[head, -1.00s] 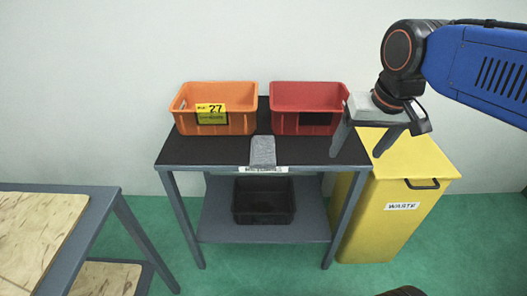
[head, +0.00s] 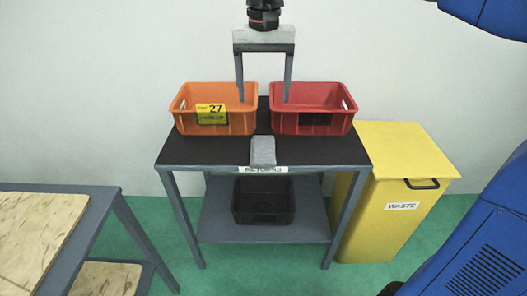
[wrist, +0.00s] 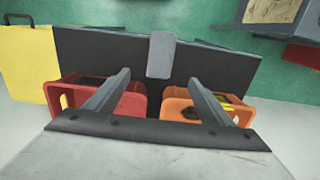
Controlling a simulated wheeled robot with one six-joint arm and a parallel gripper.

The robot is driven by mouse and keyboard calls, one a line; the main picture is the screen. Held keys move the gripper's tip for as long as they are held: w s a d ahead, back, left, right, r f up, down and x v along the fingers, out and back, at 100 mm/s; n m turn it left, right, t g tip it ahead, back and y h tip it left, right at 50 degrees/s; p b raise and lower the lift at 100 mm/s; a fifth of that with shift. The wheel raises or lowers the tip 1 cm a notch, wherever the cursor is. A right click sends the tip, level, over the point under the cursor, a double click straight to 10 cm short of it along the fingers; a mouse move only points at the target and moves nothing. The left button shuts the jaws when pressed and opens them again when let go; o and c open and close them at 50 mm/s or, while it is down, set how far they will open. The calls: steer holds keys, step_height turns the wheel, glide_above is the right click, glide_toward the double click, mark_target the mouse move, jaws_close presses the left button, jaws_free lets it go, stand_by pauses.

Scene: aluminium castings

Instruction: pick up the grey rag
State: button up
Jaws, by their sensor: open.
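The grey rag (head: 262,151) lies folded on the front edge of the black-topped table (head: 205,153), near its middle. It also shows in the wrist view (wrist: 161,54), at the upper middle. My gripper (head: 264,101) is open and empty, pointing down, above the back of the table between the two bins. In the wrist view the fingers (wrist: 159,78) are spread wide, with the rag beyond the tips. The rag is apart from the fingers.
An orange bin (head: 238,124) labelled 27 and a red bin (head: 286,124) stand at the table's back. A black crate (head: 263,218) sits on the lower shelf. A yellow waste bin (head: 383,225) stands right, and a bench with boards (head: 98,215) left.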

mark_target(263, 148)
step_height(263, 148, down, 17)
steer(key=shift+f, duration=0.1)
stand_by(0.7)
steer(key=c, duration=1.2)
step_height(263, 148, up, 10)
steer(key=shift+r, duration=0.1)
